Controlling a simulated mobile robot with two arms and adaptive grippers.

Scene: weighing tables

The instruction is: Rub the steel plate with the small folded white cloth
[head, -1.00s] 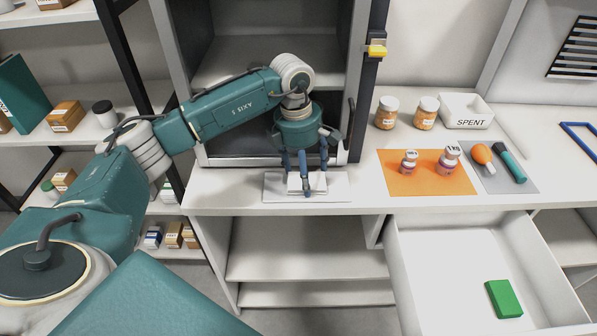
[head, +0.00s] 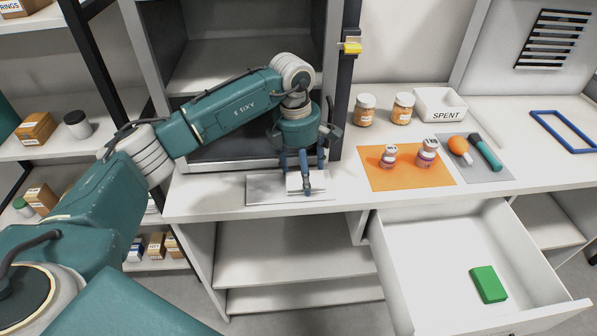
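The steel plate (head: 262,190) lies flat on the white counter in front of the dark cabinet. The small folded white cloth (head: 294,183) is on the plate, right of its middle, and hides part of it. My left gripper (head: 305,184) points down over the plate with its blue fingers around the cloth, and looks shut on it. One finger covers part of the cloth's front. My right gripper is not in view.
Right of the plate are an orange mat (head: 375,179) with two vials, a grey mat (head: 494,173) with an orange-bulbed tool, two jars, and a SPENT tray (head: 440,97). An open drawer (head: 400,276) holding a green block (head: 488,284) juts out below the counter.

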